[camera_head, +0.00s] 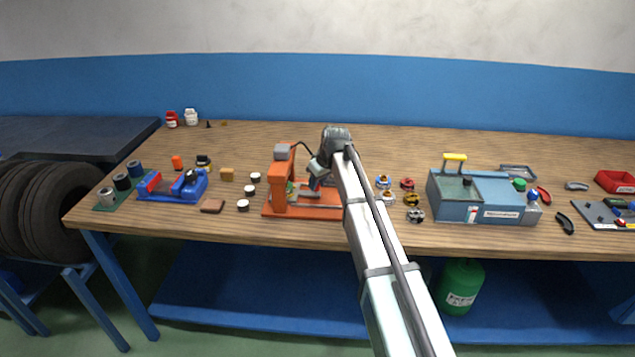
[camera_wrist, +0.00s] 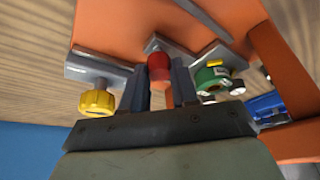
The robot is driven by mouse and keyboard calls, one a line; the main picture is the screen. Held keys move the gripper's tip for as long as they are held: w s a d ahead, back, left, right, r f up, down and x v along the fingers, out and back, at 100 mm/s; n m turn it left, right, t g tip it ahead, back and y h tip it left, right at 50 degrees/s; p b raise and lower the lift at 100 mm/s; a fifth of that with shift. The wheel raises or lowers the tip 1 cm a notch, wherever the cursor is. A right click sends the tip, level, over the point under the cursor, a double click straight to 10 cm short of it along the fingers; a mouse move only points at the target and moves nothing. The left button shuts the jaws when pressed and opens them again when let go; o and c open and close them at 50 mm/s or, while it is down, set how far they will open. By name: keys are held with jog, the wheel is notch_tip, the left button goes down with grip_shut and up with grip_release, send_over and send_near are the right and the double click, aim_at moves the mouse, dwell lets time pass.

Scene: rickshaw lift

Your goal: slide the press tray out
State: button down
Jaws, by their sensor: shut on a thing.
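The orange press (camera_head: 279,195) stands near the middle of the bench, with an upright frame and a flat base. My gripper (camera_head: 315,182) reaches down over the right part of its base, and my arm hides some of it. In the wrist view my gripper (camera_wrist: 160,76) has its two fingers on either side of a red knob (camera_wrist: 158,66) and is shut on it. The red knob sits at the end of a grey metal piece on the orange base (camera_wrist: 130,25). I cannot tell clearly which grey piece is the tray.
A yellow knob (camera_wrist: 97,102) and a green round part (camera_wrist: 211,78) flank the fingers closely. White-topped pucks (camera_head: 254,177) stand left of the press, small coloured parts (camera_head: 412,199) to its right. A blue-grey machine (camera_head: 480,198) stands further right.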

jog(key=d, duration=1.4)
jog(key=shift+d, duration=0.1)
jog(key=c, duration=1.2)
grip_release()
jog(key=o, duration=0.3)
jog(key=shift+o, duration=0.2)
jog(key=shift+r, duration=0.1)
jog(key=v, duration=1.3)
jog(key=shift+r, duration=0.3)
jog(key=shift+s, duration=0.15)
